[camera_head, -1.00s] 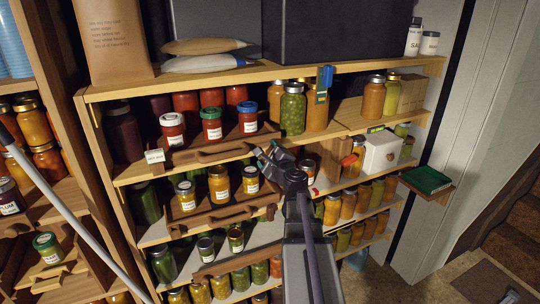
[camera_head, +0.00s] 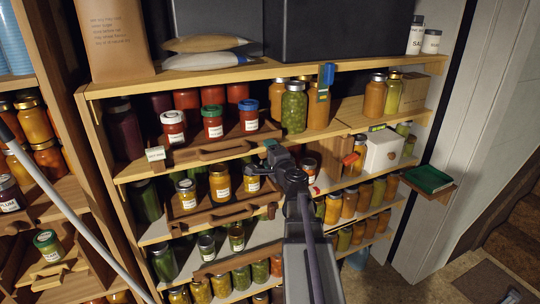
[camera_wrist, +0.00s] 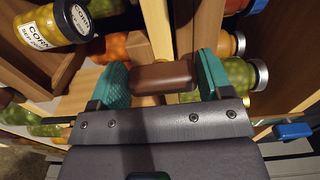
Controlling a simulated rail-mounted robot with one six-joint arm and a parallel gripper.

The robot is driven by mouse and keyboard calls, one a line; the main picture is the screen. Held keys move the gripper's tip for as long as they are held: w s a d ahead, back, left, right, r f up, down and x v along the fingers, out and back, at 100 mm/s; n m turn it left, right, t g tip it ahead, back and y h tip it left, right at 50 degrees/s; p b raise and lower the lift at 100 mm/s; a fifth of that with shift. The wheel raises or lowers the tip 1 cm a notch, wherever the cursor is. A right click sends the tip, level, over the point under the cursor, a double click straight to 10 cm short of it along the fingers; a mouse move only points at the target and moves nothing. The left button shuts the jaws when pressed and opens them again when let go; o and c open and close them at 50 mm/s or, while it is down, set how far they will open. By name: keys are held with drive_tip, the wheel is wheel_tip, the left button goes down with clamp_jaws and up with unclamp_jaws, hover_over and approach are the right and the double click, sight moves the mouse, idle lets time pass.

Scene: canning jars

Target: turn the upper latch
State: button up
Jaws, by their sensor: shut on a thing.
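The upper latch is a small brown wooden block (camera_wrist: 163,77) between my two teal finger pads in the wrist view. My gripper (camera_wrist: 163,80) is shut on it, with a pad at each end of the block. In the head view my gripper (camera_head: 268,158) is at the shelf upright, right of the upper brown tray (camera_head: 225,149); it hides the latch there. A second small brown latch (camera_head: 271,211) shows lower down, at the right end of the middle tray (camera_head: 215,216).
Labelled jars with red, green and blue lids (camera_head: 212,123) stand in the upper tray, close left of my gripper. Corn jars (camera_head: 220,182) stand below. A white box (camera_head: 382,151) and a green tray (camera_head: 428,180) are to the right. A blue clip (camera_head: 327,77) hangs at the top shelf.

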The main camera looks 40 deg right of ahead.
idle(0.3)
drive_tip(key=o, duration=0.9)
